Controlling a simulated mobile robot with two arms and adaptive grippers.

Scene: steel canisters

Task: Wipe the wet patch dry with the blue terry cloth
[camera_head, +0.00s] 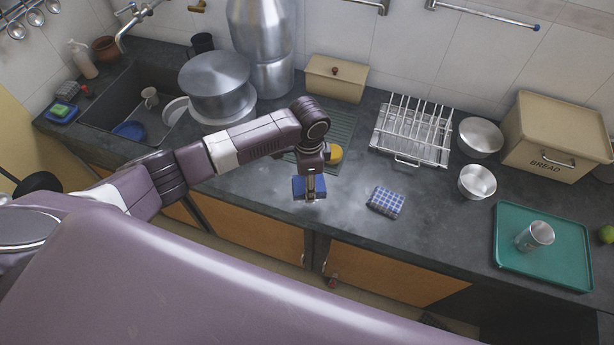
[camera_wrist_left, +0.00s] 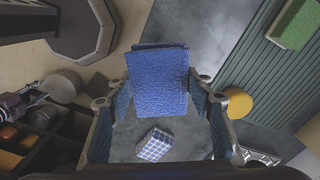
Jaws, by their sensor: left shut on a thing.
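My left gripper (camera_head: 310,196) is shut on the folded blue terry cloth (camera_head: 299,187), above the counter near its front edge. In the left wrist view, the blue cloth (camera_wrist_left: 158,82) sits between the fingers of the left gripper (camera_wrist_left: 158,95). The dark grey counter (camera_head: 450,235) shows a paler, shiny area (camera_head: 345,205) just right of the gripper; it looks like the wet patch, but its outline is unclear. I cannot tell whether the cloth touches the counter.
A blue-and-white checked cloth (camera_head: 386,201) lies right of the gripper. A yellow round thing (camera_head: 335,154) is behind it by the ridged drainboard (camera_head: 343,128). A wire rack (camera_head: 412,132), steel bowls (camera_head: 477,181) and a green tray (camera_head: 510,262) with a steel cup stand further right.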

